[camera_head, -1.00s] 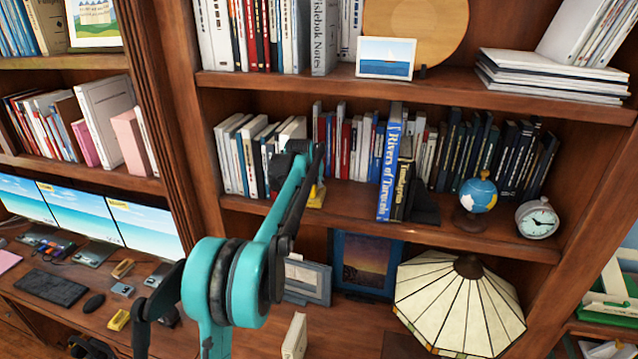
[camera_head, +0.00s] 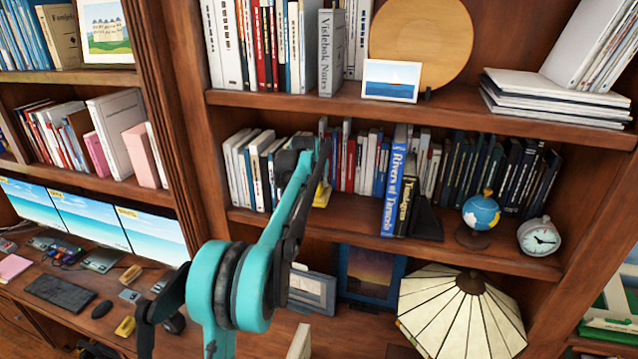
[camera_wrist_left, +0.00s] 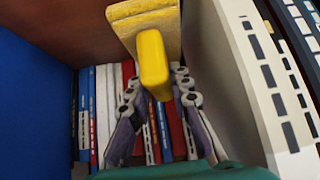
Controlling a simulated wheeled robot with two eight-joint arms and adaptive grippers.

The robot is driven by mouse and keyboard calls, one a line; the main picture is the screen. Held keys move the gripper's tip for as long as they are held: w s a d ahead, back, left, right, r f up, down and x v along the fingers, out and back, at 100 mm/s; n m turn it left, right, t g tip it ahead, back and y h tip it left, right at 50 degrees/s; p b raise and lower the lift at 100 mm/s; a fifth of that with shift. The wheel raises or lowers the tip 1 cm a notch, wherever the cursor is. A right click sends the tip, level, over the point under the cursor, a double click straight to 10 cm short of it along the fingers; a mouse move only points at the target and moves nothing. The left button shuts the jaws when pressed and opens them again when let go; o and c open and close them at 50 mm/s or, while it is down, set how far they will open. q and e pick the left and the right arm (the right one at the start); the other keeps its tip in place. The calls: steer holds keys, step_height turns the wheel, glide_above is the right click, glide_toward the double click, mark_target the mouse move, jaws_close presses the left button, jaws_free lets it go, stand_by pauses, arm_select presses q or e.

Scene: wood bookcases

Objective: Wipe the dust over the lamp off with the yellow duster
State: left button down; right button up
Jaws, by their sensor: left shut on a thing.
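The stained-glass lamp (camera_head: 463,312) with cream panels and a dark cap stands below the middle shelf, at the lower right of the head view. Dust on it cannot be made out. My left gripper (camera_head: 318,168) is in front of the book row, left of and above the lamp and apart from it. In the left wrist view my left gripper (camera_wrist_left: 155,92) is shut on the handle of the yellow duster (camera_wrist_left: 153,60). The duster's wider pale-yellow end lies beyond the fingers. In the head view the duster (camera_head: 322,193) is mostly hidden behind my arm.
A blue book (camera_head: 394,190), a bookend (camera_head: 428,220), a globe (camera_head: 481,212) and a clock (camera_head: 539,238) stand on the middle shelf (camera_head: 470,249), above the lamp. Picture frames (camera_head: 369,275) stand left of the lamp. White books (camera_wrist_left: 250,80) are close to the gripper.

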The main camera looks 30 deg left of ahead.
arm_select(q)
steer(key=shift+r+p, duration=1.1)
steer(key=shift+r, duration=0.45)
steer(key=shift+f, duration=0.1)
steer(key=shift+f, duration=0.1)
